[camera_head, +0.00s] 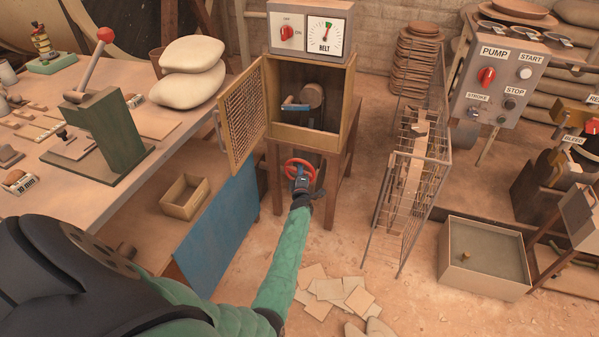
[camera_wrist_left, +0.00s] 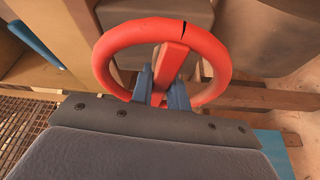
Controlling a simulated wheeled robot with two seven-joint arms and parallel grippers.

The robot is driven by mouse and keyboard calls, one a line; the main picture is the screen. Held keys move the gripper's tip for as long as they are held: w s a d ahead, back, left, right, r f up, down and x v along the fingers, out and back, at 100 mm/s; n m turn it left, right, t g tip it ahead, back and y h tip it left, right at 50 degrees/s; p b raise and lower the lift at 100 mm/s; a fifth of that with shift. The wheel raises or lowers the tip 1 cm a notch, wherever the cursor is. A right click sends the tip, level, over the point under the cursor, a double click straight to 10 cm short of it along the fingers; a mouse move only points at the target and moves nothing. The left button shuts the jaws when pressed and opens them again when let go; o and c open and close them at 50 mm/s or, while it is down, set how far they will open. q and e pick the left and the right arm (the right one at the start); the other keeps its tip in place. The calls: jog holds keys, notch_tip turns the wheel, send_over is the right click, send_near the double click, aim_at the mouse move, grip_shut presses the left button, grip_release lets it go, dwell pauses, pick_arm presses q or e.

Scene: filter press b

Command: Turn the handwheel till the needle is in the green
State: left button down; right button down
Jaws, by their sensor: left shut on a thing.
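The red handwheel (camera_head: 300,165) is below the open wooden cabinet in the head view. In the left wrist view the handwheel (camera_wrist_left: 219,45) fills the upper middle, with a black mark on its rim. My left gripper (camera_head: 300,182) is at the wheel. In the wrist view its blue fingers (camera_wrist_left: 165,92) are shut on the red spoke, one on each side. The dial (camera_head: 325,36) marked BELT sits on top of the cabinet. Its needle points about straight up, near a small green mark; whether it lies within the green is too small to tell. My right gripper is not in view.
The cabinet's mesh door (camera_head: 240,118) stands open to the left. A wire rack (camera_head: 409,170) stands to the right. A workbench (camera_head: 190,108) with a green lever press (camera_head: 105,130) is at the left. Loose tiles (camera_head: 330,290) lie on the floor, and a pale box (camera_head: 485,285) stands farther right.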

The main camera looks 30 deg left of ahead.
pick_arm(q)
jog(key=shift+f, duration=0.1)
dwell(0.4)
jog(key=c, duration=1.4)
grip_release()
jog(key=shift+o, duration=0.2)
jog(key=v, duration=0.8)
jog(key=shift+p, duration=0.4)
jog(key=shift+w, duration=0.1)
